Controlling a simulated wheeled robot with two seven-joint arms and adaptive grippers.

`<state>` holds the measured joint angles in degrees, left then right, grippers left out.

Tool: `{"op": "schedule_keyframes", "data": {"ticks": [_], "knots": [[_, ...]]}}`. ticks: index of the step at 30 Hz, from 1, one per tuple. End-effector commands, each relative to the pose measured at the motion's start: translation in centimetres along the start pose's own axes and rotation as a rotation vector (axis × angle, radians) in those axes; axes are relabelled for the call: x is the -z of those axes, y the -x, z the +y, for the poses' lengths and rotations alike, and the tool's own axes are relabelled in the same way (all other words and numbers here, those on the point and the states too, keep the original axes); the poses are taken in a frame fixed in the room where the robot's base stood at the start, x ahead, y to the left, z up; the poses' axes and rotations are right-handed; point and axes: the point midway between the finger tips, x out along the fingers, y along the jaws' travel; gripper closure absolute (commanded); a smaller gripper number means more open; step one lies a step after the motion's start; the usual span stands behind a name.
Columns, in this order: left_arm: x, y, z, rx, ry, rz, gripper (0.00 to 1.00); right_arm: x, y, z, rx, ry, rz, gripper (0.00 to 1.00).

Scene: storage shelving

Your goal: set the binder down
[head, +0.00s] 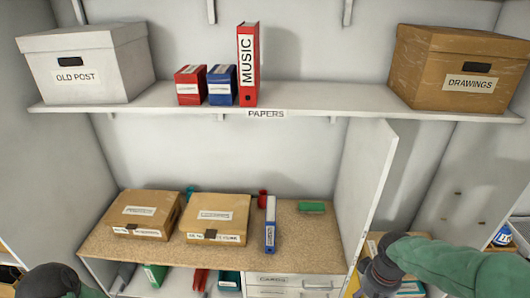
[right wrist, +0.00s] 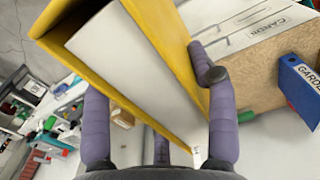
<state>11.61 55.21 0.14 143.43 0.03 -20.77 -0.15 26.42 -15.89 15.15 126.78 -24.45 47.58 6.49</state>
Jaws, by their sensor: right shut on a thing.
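A yellow binder (right wrist: 165,40) with pale inner faces fills the upper middle of the right wrist view. My right gripper (right wrist: 152,85) is shut on it, with purple fingers on both sides. In the head view my right arm (head: 440,262) comes in at the lower right, beside the white upright panel; the held binder cannot be made out clearly there. My left arm (head: 52,280) shows only at the lower left corner, and its gripper is out of the picture.
The "PAPERS" shelf (head: 310,103) holds a red MUSIC binder (head: 248,65), smaller red and blue ones, and two boxes at its ends. The cork worktop (head: 310,245) holds two cardboard boxes and a blue binder (head: 270,225). The white panel (head: 362,190) stands at its right.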

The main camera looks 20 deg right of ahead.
Motion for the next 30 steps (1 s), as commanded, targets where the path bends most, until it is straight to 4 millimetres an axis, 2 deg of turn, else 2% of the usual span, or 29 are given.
{"op": "schedule_keyframes", "data": {"ticks": [8, 14, 21, 30], "knots": [[0.1, -2.5, -0.9, 0.000, 0.000, 0.000, 0.16, 2.3, -3.6, -2.1, 0.002, 0.039, 0.000, 1.00], [0.2, -5.2, -1.9, 0.000, 0.000, 0.000, 0.16, 4.8, -8.0, -5.0, 0.003, 0.088, -0.003, 1.00], [0.3, -9.4, -3.4, 0.000, 0.000, 0.000, 0.16, 8.1, -15.0, -10.7, 0.003, 0.165, -0.003, 1.00], [0.5, -14.1, -5.0, 0.000, 0.000, 0.000, 0.16, 10.4, -23.3, -18.4, 0.000, 0.255, -0.001, 1.00]]}}
